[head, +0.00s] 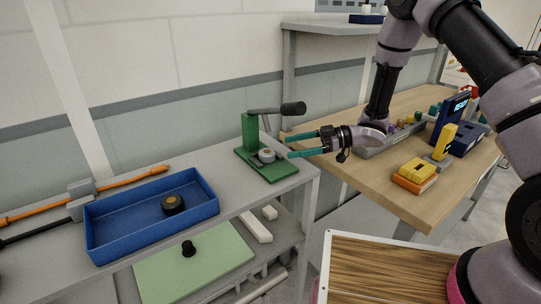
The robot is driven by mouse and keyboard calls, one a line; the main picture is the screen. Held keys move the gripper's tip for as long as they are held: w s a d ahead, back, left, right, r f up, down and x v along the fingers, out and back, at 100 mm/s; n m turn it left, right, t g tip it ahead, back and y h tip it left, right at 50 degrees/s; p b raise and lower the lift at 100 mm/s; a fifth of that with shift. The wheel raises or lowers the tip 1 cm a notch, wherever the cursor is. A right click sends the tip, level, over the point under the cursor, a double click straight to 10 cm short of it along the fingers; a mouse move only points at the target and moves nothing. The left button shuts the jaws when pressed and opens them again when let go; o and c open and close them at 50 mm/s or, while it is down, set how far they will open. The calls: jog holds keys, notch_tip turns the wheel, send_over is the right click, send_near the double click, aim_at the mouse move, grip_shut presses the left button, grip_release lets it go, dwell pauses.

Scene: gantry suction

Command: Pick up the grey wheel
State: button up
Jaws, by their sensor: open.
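A small grey wheel (267,155) with a pale top sits on the base of a green press-like fixture (250,133), under its dark-handled lever. A dark wheel with a tan centre (173,204) lies in the blue tray (112,238) to the left. My gripper (289,146), with two teal fingers, points left just to the right of the green fixture. Its fingers are apart and nothing shows between them. The fingertips are close to the grey wheel at its right; whether they touch the fixture I cannot tell.
The fixture's black lever knob (293,108) stands above my fingers. A green board (205,262) with a black knob lies on the lower shelf.

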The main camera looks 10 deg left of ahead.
aim_at(273, 151)
jog(key=shift+s+f+x, duration=0.1)
jog(key=shift+s+x, duration=0.05)
jog(key=shift+x, duration=1.45)
jog(key=shift+s+f+x, duration=0.1)
jog(key=shift+s+x, duration=0.1)
jog(key=shift+x, duration=1.35)
jog(key=shift+d, duration=0.1)
grip_shut()
jog(key=shift+r, duration=0.15)
